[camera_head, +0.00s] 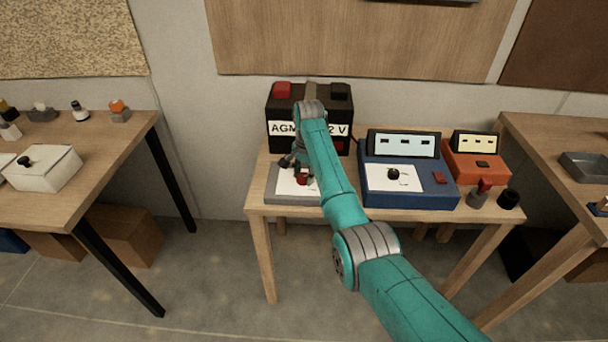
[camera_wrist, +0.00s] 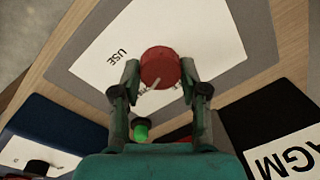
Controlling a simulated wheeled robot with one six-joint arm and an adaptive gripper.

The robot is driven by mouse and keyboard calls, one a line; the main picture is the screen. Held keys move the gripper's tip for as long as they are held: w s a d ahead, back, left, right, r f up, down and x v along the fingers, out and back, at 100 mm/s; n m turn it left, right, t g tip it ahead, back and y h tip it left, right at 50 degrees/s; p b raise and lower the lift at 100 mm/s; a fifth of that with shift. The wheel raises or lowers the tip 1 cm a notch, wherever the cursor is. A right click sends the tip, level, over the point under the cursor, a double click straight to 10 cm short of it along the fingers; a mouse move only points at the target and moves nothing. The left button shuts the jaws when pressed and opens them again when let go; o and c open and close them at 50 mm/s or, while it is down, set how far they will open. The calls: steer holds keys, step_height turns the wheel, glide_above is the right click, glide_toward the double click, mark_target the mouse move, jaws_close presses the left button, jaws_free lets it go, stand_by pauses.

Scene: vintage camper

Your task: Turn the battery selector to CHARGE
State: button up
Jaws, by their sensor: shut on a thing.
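The battery selector is a red round knob (camera_wrist: 160,66) on a white plate (camera_wrist: 100,45) set in a grey panel. In the head view the knob (camera_head: 302,180) is partly hidden by my gripper. The word USE is readable on the plate to the knob's left in the wrist view; CHARGE is not readable in either view. A pale mark shows at the knob's lower edge, partly covered. My gripper (camera_wrist: 160,75) has one finger on each side of the knob and is shut on it. My gripper (camera_head: 299,168) also shows in the head view.
A black AGM battery (camera_head: 340,105) stands right behind the panel (camera_head: 290,198). A blue box (camera_head: 410,198) with a display and an orange unit (camera_head: 488,170) stand to the right. A green-topped piece (camera_wrist: 140,130) shows close to my gripper in the wrist view.

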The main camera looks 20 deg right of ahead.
mark_target(306, 178)
steer(key=o, duration=1.1)
steer(key=shift+o, duration=0.2)
steer(key=shift+r, duration=0.1)
step_height(306, 178, up, 12)
steer(key=shift+s+d, duration=0.25)
steer(key=shift+s, duration=0.1)
